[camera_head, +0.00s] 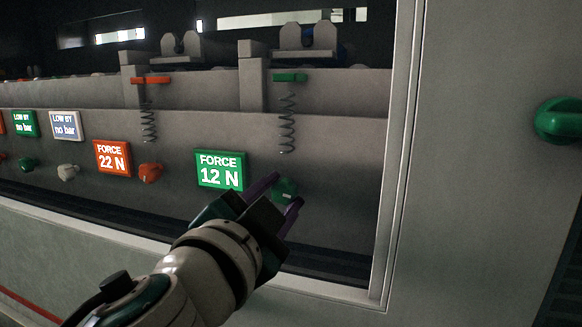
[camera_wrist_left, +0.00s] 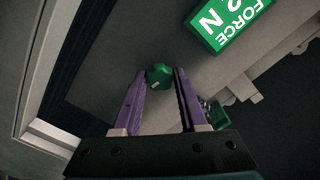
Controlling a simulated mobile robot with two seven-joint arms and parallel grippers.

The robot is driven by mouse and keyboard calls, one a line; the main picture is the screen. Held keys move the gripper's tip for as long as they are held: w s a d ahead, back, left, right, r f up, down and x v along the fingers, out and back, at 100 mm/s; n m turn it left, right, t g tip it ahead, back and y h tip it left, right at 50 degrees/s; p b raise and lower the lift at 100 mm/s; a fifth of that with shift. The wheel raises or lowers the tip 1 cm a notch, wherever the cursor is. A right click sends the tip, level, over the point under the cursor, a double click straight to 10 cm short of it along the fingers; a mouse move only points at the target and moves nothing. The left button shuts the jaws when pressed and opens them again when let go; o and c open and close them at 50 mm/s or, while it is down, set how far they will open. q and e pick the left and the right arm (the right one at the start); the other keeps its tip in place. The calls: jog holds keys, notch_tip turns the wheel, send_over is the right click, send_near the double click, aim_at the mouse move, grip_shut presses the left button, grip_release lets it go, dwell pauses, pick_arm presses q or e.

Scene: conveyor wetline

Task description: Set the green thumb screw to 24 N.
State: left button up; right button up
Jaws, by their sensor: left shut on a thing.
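The green thumb screw (camera_head: 284,188) sits on the grey machine front, below a green-topped spring and right of the green display (camera_head: 220,171), which reads FORCE 12 N. My left gripper (camera_head: 283,191) is at the screw, with one purple finger on each side of it. In the left wrist view the green screw (camera_wrist_left: 158,75) is between the two purple fingertips (camera_wrist_left: 160,74), and the gripper is shut on it. The green display (camera_wrist_left: 228,22) shows partly there, turned round. My right gripper is in neither view.
To the left are an orange display (camera_head: 112,159) reading FORCE 22 N, with an orange thumb screw (camera_head: 150,173), and smaller "LOW BY no bar" displays. A pale frame post (camera_head: 396,160) bounds the opening at right. A green knob (camera_head: 560,121) is on the right panel.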

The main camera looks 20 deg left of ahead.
pick_arm(q)
jog(key=shift+m, duration=1.2)
jog(key=shift+m+p, duration=0.45)
jog(key=shift+m, duration=1.25)
jog(key=shift+r+m, duration=0.1)
jog(key=shift+m, duration=0.7)
jog(key=shift+m+p, duration=0.4)
jog(key=shift+m, duration=0.5)
jog(key=shift+m+p, duration=0.4)
jog(key=shift+m, duration=1.3)
